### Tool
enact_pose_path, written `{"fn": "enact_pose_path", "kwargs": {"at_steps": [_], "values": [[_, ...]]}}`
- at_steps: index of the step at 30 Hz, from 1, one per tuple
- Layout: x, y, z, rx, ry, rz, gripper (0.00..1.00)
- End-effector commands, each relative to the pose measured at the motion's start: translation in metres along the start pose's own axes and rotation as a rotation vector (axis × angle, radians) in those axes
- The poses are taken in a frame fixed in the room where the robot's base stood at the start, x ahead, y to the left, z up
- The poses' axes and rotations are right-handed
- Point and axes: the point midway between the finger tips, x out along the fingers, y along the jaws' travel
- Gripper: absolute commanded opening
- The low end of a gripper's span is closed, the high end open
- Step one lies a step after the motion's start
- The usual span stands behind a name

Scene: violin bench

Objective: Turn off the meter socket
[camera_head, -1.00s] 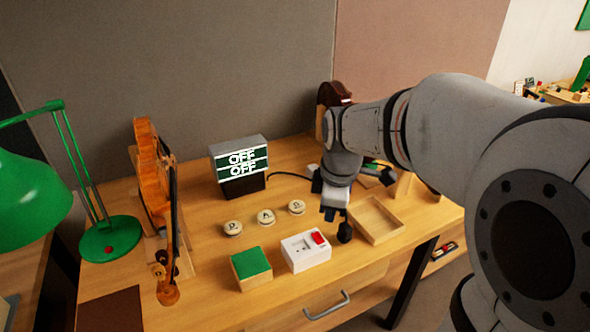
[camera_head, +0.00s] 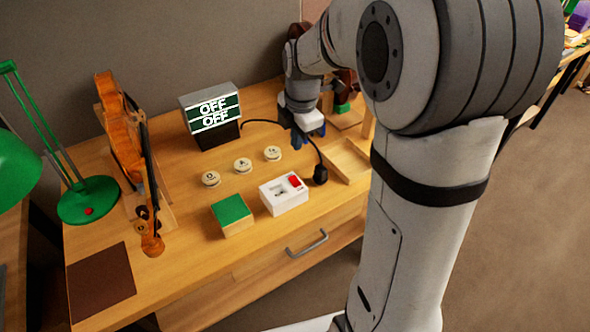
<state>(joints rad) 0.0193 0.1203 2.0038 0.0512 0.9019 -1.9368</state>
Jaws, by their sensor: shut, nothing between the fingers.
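The white socket box (camera_head: 284,197) sits near the bench's front edge, with a red rocker switch (camera_head: 295,181) at its right end. A black plug (camera_head: 320,174) lies apart from the box, to its right; its cable runs back towards the meter. The grey meter display (camera_head: 211,113) stands at the back and reads OFF on two lines. My gripper (camera_head: 299,138) points down behind the socket and plug, near the tray's back left, apart from the switch. It is shut and empty. My arm hides part of the bench's right side.
A green-topped block (camera_head: 232,214) is left of the socket. Several round knobs (camera_head: 242,165) stand in a row behind it. A shallow wooden tray (camera_head: 350,163) is on the right. A violin (camera_head: 124,147) and green lamp (camera_head: 88,200) are on the left.

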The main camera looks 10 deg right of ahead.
Motion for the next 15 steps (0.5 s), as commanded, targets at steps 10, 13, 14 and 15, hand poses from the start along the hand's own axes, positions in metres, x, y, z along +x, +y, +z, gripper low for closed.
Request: {"fn": "enact_pose_path", "kwargs": {"at_steps": [10, 13, 14, 15], "values": [[0.073, -0.001, 0.000, 0.001, 0.002, -0.007, 0.00], [0.092, -0.001, 0.000, 0.001, 0.002, -0.006, 0.00], [0.096, -0.001, 0.000, 0.001, 0.002, -0.006, 0.00], [0.102, -0.001, 0.000, 0.001, 0.002, -0.005, 0.00]]}}
